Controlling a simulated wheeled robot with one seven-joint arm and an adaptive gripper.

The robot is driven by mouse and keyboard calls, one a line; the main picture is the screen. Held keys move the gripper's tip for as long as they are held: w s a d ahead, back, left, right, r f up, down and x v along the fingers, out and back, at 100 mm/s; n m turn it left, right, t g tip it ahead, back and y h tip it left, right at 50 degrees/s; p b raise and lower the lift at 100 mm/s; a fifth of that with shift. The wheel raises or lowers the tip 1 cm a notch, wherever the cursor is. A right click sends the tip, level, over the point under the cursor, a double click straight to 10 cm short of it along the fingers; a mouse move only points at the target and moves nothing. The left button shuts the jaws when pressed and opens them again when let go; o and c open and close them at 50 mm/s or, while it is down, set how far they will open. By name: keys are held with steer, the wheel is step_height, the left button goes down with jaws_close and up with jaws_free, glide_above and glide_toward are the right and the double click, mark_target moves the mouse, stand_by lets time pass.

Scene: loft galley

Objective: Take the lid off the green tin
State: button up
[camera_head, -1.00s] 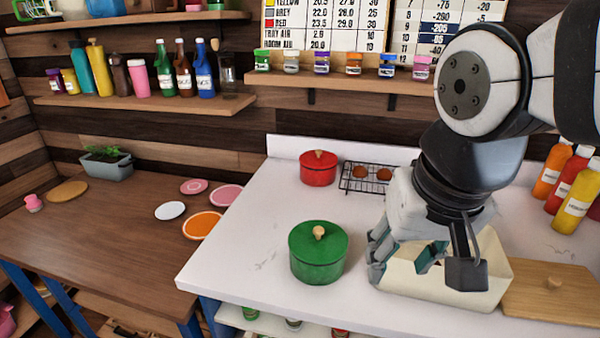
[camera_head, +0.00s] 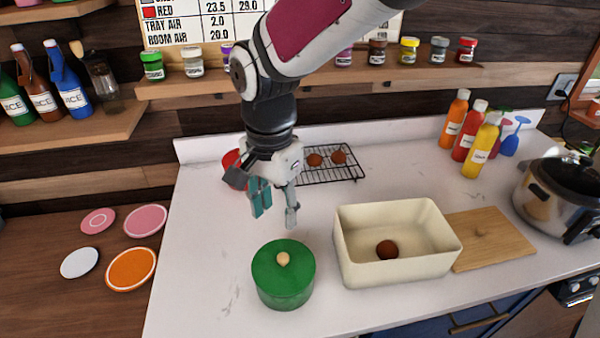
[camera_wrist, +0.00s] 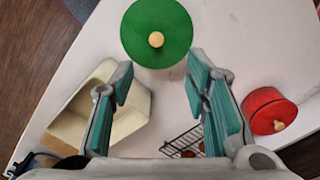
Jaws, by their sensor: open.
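The green tin (camera_head: 284,290) stands upright on the white counter, with its green lid (camera_head: 268,268) on top and a pale wooden knob (camera_head: 283,259) in the lid's middle. My gripper (camera_head: 276,217) is open and empty, above the counter and behind the tin, apart from it. In the wrist view the green lid (camera_wrist: 140,32) shows at the top, beyond and between my open fingertips (camera_wrist: 158,68). The lid hides most of the tin's body there.
A cream bin (camera_head: 350,262) holding a brown ball (camera_head: 387,250) stands right of the tin. A red pot (camera_head: 231,160) is partly hidden behind my gripper, beside a wire rack (camera_head: 345,177). A wooden board (camera_head: 505,245) lies further right. Counter left of the tin is clear.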

glide_above(283, 256)
steer(key=f, duration=0.7)
steer(key=shift+a+f+p, duration=0.25)
steer(key=shift+f+p, duration=0.1)
steer(key=shift+f, duration=0.05)
steer(key=shift+d+f+p, duration=0.15)
steer(key=shift+f+p, duration=0.15)
steer(key=shift+f, duration=1.05)
steer(key=shift+d+f+p, duration=0.1)
steer(key=shift+f+p, duration=0.2)
steer(key=shift+f, duration=1)
jaws_close()
